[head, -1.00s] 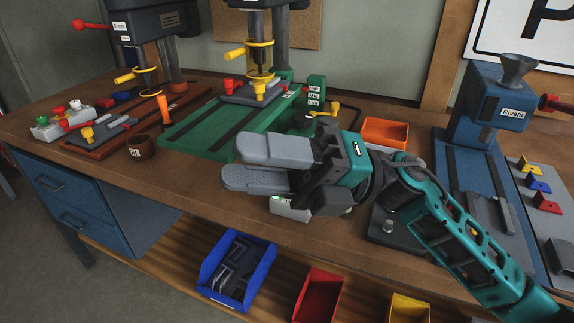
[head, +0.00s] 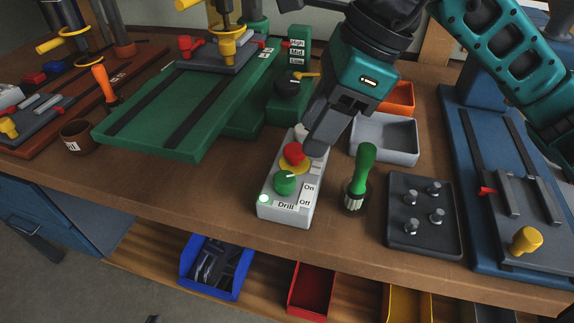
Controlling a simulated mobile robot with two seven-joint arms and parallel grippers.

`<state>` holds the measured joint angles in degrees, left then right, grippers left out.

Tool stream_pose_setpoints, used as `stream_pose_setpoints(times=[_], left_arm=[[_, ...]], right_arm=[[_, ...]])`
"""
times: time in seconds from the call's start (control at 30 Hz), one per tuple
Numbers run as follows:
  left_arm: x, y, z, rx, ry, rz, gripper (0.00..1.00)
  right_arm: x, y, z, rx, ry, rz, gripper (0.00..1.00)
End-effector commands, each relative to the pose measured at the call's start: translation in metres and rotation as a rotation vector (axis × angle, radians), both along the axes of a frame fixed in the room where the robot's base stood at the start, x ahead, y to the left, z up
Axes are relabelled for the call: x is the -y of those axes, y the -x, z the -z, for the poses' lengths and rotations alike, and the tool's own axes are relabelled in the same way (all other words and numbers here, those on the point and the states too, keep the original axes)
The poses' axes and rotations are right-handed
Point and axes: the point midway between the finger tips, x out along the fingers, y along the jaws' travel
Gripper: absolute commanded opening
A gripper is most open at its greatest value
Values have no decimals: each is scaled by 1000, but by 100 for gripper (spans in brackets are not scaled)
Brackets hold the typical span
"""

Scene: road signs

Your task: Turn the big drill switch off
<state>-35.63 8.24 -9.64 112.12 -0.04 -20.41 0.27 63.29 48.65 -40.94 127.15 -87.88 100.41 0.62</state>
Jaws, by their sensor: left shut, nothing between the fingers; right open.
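A light grey control box (head: 270,213) labelled "Drill" stands on the bench, in front of the green drill press. It carries a round green knob (head: 285,183) beside labels "On" and "Off". Behind the knob is a red button (head: 294,153) on a yellow ring. A small lamp (head: 264,198) at the front left corner glows pale green. My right gripper (head: 314,146) points down at the back right of the box, close to the red button. Its fingers are seen nearly edge-on; I cannot tell whether they touch the box. My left gripper is not in view.
The green drill press base (head: 165,125) is left of the box. A green-handled brush (head: 362,175), a grey tray (head: 385,140) and a dark tray of pegs (head: 424,235) stand to the right. A blue machine (head: 455,150) is further right. The bench front edge is near.

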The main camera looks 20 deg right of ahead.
Motion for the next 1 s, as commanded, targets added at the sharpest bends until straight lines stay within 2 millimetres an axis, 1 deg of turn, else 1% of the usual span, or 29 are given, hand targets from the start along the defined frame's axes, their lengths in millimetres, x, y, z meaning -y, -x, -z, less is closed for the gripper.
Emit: stream_pose_setpoints(times=[0.03,0.2,0.3,0.43,0.6,0.87,1.0], left_arm=[[1,0,2,-1,0,1,0],[3,0,2,0,6,5,0],[5,-1,1,3,8,7,0],[5,-2,0,4,10,7,0],[5,-3,0,3,10,7,0],[5,-3,0,4,9,8,0],[5,-3,1,4,8,7,0]], right_arm=[[-5,0,13,-6,0,-3,45],[-18,-5,46,-6,-2,-4,45],[-25,-7,62,-5,-3,-5,45],[-31,-10,77,-4,-2,-2,45],[-34,-12,86,0,-3,-2,45],[-35,-12,87,0,-3,-2,45],[-35,-12,87,0,-3,-2,34]])
